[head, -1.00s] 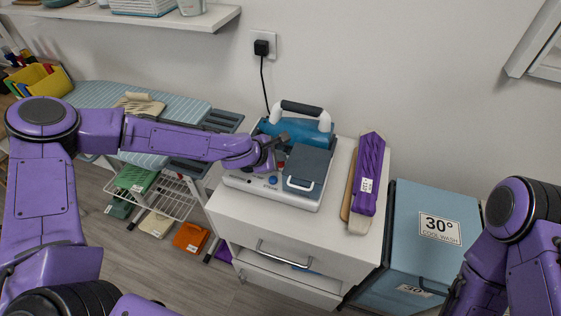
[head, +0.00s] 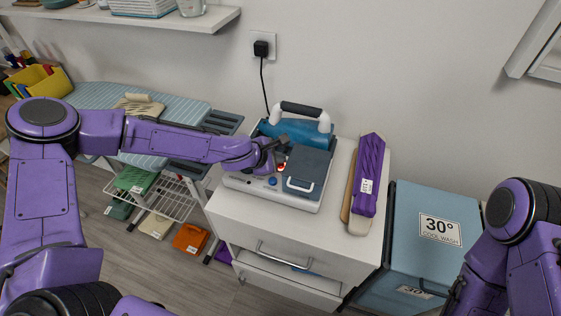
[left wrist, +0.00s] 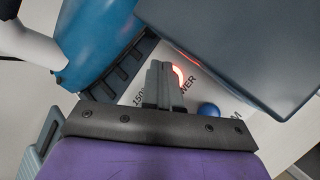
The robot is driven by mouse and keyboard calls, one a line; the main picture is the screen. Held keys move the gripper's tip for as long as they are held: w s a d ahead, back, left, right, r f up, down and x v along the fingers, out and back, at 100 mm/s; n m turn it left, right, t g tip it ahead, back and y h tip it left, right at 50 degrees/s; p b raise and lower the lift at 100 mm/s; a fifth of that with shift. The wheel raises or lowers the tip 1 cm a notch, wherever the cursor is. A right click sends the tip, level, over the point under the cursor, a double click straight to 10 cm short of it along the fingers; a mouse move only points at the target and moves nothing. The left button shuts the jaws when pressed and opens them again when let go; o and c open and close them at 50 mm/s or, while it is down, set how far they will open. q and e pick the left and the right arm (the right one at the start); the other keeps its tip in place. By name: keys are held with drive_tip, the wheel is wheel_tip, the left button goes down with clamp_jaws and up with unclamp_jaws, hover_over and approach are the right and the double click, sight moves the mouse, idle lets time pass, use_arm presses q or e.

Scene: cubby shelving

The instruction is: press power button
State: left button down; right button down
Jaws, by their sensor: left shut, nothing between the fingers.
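A white steam station (head: 300,203) with a blue tank and a dark grey lid sits on the white cabinet. Its power button (head: 281,168) shows bright red in the head view. In the left wrist view the power button (left wrist: 179,75) is a glowing red ring beside the word POWER, partly hidden by my fingers. My left gripper (head: 280,144) is shut and empty, over the panel near the button. Its fingertips (left wrist: 163,70) overlap the ring's left side; I cannot tell whether they touch it. My right gripper is out of view.
A blue knob (head: 272,181) sits near the power button. The grey lid (head: 309,168) is close on the right and the blue tank (head: 300,130) behind. A purple folded item (head: 368,180) lies right of the station. A blue bin (head: 415,225) stands beside the cabinet.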

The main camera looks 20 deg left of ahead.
use_arm(q)
drive_tip(key=shift+r, duration=0.15)
wheel_tip(320, 180, up, 6)
drive_tip(key=p, duration=0.5)
drive_tip(key=shift+r+p, duration=0.1)
drive_tip(key=shift+p, duration=0.2)
idle(1.6)
